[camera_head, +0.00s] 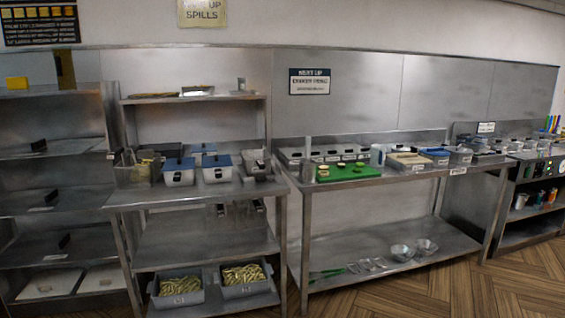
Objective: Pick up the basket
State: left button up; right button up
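A grey wire-like basket (137,173) stands at the left end of the middle steel table's top, left of the white containers. Its mesh and contents are too small to make out clearly. Two grey bins with yellow-green fries or similar sticks, a left bin (179,300) and a right bin (246,289), sit on the low shelf of the same table. Neither of my grippers is in view.
Two white containers with blue lids (179,164) stand beside the basket. A steel table (330,192) to the right holds a green board (349,172) and trays. Steel shelves (50,217) stand at the left. Wooden floor (440,290) is clear at the lower right.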

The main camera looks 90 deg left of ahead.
aim_at(142, 170)
jog(key=u, duration=3.75)
jog(key=i+l+u, duration=0.5)
jog(key=i+l, duration=1.05)
